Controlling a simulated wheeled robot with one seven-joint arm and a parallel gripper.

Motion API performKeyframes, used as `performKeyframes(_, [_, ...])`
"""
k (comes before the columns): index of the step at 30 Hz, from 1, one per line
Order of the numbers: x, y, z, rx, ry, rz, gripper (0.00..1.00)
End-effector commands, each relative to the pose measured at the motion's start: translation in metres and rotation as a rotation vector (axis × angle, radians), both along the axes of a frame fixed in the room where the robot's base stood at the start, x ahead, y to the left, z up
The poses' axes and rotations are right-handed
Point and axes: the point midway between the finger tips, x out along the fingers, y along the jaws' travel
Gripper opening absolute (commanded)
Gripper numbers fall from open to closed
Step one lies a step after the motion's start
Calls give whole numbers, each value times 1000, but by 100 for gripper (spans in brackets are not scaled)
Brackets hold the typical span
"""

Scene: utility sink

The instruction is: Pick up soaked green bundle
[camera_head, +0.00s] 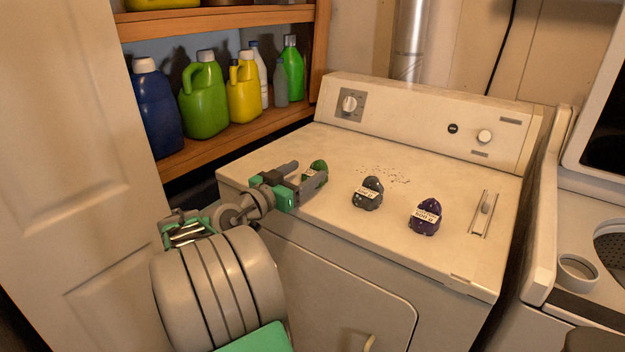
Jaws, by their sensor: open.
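The green bundle (319,168) sits on the white dryer top at its left part, with a pale label on its front. My gripper (303,181) is open, right beside the green bundle on its near left side, and hides part of it. I cannot tell whether the fingers touch the bundle or are around it. A grey bundle (368,193) with a label lies to the right. A purple bundle (425,217) with a label lies farther right and nearer the front edge.
The dryer top (300,228) has free room between the bundles and the control panel (420,122). A wooden shelf (235,141) with several bottles stands at the back left. A white door (75,180) is on the left. A washer (590,225) stands on the right.

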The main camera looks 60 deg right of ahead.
Motion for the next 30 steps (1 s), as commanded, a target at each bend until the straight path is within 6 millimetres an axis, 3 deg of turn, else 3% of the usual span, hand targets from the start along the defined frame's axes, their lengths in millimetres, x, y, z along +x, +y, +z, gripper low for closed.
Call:
performKeyframes(10, [-5,-56,-2,0,0,-1,67])
performKeyframes(19, [-7,-64,-3,1,0,0,66])
performKeyframes(30, [-7,-65,-2,1,0,-1,36])
